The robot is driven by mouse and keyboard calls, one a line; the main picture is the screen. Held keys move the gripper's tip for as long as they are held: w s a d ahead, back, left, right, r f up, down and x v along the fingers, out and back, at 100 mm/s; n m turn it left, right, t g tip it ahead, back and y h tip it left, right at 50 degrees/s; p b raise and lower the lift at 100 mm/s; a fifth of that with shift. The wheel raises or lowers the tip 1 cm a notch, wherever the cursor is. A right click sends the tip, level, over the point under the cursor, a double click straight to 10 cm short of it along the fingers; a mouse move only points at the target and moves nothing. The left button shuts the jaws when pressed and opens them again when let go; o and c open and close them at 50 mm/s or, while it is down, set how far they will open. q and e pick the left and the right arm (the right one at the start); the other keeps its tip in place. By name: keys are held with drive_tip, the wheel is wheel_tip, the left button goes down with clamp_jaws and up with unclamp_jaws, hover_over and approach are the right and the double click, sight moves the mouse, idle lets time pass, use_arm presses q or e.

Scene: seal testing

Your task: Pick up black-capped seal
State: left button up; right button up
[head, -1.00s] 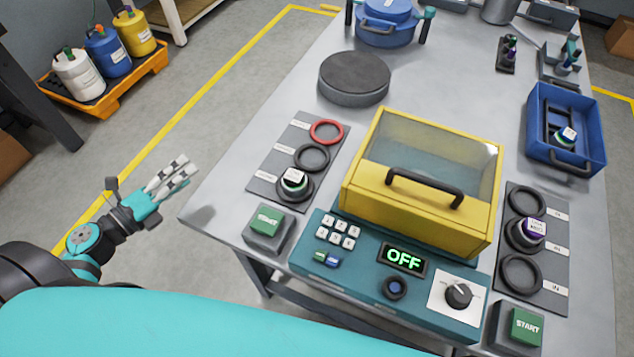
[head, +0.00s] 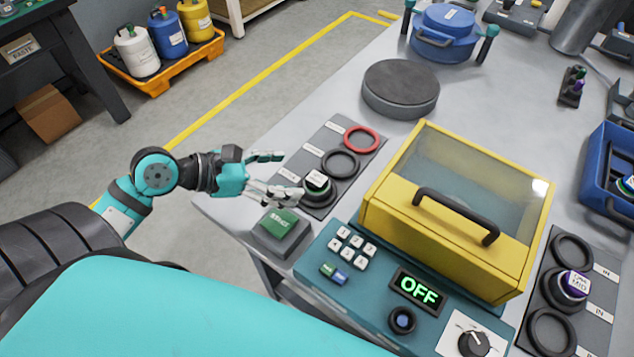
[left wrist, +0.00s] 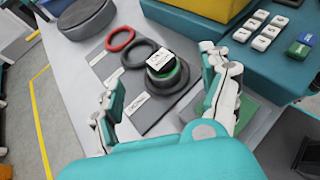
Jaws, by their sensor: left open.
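The black-capped seal (head: 318,181) has a white label on its top and stands in the nearest ring of the left grey panel (head: 345,180). In the left wrist view the seal (left wrist: 160,62) shows a dark cap side and a green band below it. My left gripper (head: 291,174) is open and empty beside the seal, its fingers pointing towards it. In the left wrist view the seal lies ahead, between the spread fingers of the left gripper (left wrist: 157,74). No contact can be made out. My right gripper is not in view.
A green START button box (head: 283,228) stands just below the gripper. To the right are the teal control panel (head: 340,250), showing OFF, and the yellow lidded box (head: 420,225). A red ring (head: 361,139) and an empty black ring (head: 341,164) sit behind the seal.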

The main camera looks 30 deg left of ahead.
sight(316, 178)
use_arm(q)
drive_tip(key=p+x, duration=0.1)
drive_tip(key=x, duration=0.7)
drive_tip(key=shift+w+f, duration=0.1)
drive_tip(key=shift+f, duration=0.25)
drive_tip(key=shift+r, duration=0.1)
drive_tip(key=c, duration=1.6)
